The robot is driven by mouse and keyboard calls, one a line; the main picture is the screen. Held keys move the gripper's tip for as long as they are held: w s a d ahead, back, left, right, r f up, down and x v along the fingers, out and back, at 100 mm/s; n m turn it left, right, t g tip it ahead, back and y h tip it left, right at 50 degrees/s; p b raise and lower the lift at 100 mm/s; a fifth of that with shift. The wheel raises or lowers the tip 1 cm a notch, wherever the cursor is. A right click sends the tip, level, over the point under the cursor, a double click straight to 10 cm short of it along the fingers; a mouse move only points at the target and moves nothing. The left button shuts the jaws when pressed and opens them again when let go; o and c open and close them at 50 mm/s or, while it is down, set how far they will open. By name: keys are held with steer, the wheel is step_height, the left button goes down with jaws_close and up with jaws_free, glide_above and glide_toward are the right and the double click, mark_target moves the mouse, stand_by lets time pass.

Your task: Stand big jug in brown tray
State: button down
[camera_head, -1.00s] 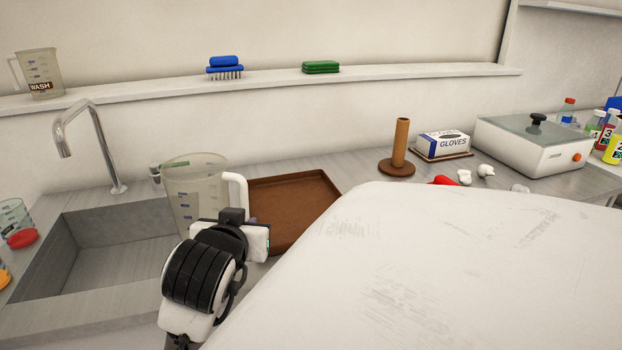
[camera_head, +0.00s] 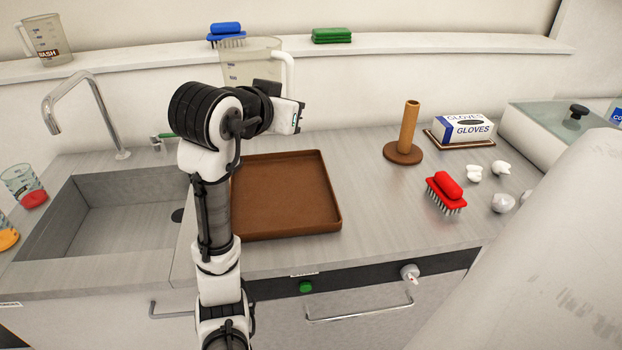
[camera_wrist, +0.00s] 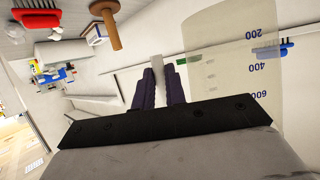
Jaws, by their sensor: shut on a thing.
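The big jug (camera_head: 249,62) is clear with a white handle. In the head view it is held up behind my wrist, above and behind the brown tray, in front of the shelf; its lower part is hidden by my arm. My gripper (camera_wrist: 159,88) is shut on the jug's handle, and in the wrist view the jug's marked wall (camera_wrist: 228,75) shows beside the fingers. The brown tray (camera_head: 334,222) lies flat and empty on the counter to the right of the sink; its left edge is partly hidden by my arm.
The sink (camera_head: 120,224) with its tap (camera_head: 75,95) is at left. A wooden peg stand (camera_head: 408,135), a glove box (camera_head: 462,129) and a red brush (camera_head: 446,192) stand to the right. The wall shelf holds a WASH jug (camera_head: 46,40), a blue brush and a green sponge (camera_head: 332,36).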

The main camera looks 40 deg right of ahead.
steer(key=f, duration=1.3)
steer(key=f+p, duration=0.1)
steer(key=f, duration=0.5)
steer(key=shift+d+f, duration=0.15)
steer(key=shift+d, duration=0.1)
steer(key=shift+f, duration=0.2)
steer(key=c, duration=1.5)
jaws_free()
steer(key=shift+o, duration=0.2)
steer(key=shift+r, duration=0.2)
